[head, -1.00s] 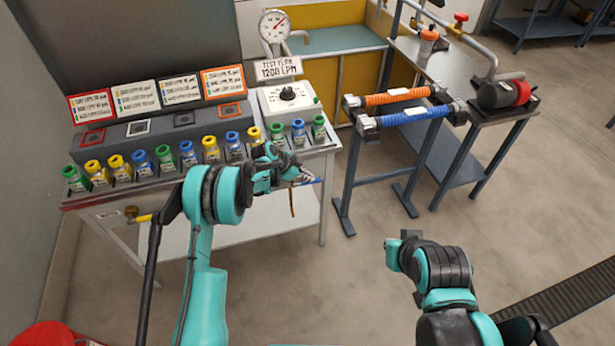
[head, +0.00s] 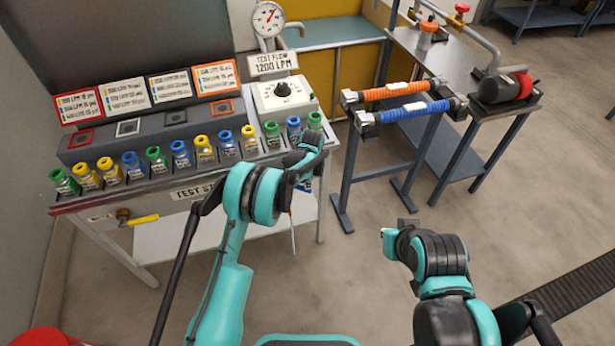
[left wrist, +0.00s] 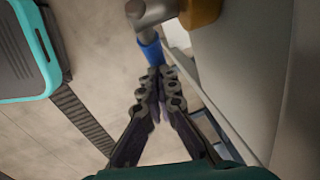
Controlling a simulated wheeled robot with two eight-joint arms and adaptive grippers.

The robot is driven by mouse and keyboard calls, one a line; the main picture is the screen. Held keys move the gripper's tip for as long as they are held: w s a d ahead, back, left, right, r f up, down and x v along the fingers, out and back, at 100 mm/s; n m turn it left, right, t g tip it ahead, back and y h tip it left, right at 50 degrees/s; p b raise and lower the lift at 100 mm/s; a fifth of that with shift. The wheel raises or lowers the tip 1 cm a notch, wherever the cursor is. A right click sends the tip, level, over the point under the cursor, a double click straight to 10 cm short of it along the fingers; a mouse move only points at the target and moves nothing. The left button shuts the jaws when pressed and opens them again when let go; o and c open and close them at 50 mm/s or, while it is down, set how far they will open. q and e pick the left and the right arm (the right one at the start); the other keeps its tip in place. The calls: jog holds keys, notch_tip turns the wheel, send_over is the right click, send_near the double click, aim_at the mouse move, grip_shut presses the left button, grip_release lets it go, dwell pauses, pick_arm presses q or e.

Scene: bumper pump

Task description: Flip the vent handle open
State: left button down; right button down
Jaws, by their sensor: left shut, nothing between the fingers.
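A blue lever handle (left wrist: 152,50) on a grey metal stem shows at the top of the left wrist view, beside a brass-coloured fitting (left wrist: 203,10). I take it to be the vent handle. In the head view only a bit of blue (head: 306,187) shows by the bench's front right corner, mostly hidden by my arm. My left gripper (left wrist: 161,74) is shut and empty, its fingertips at the end of the blue handle; I cannot tell if they touch. It also shows in the head view (head: 303,172). My right arm is at lower right, its fingers not visible.
The test bench (head: 255,165) carries a row of coloured fittings, a dial box (head: 283,95) and a gauge (head: 268,18). A yellow lever (head: 143,220) is on its front left. A rack with orange and blue hoses (head: 415,110) stands to the right. Floor between is clear.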

aim_at(303, 190)
pick_arm(q)
jog(key=shift+a+f+b, duration=0.2)
jog(key=shift+f+b, duration=0.1)
jog(key=shift+f, duration=0.35)
jog(key=shift+s+a+f+b, duration=0.1)
jog(key=shift+a+f+b, duration=0.15)
jog(key=shift+f, duration=0.2)
jog(key=shift+s+a+f+b, duration=0.1)
jog(key=shift+a+f+b, duration=0.05)
jog(key=shift+f+b, duration=0.2)
jog(key=shift+s+a+f, duration=0.2)
jog(key=shift+a+f, duration=0.4)
jog(key=shift+f, duration=0.05)
pick_arm(e)
jog(key=shift+w+f, duration=0.15)
jog(key=shift+f, duration=0.45)
jog(key=shift+w+f, duration=0.15)
jog(key=shift+f, duration=0.45)
pick_arm(q)
jog(key=shift+a, duration=0.1)
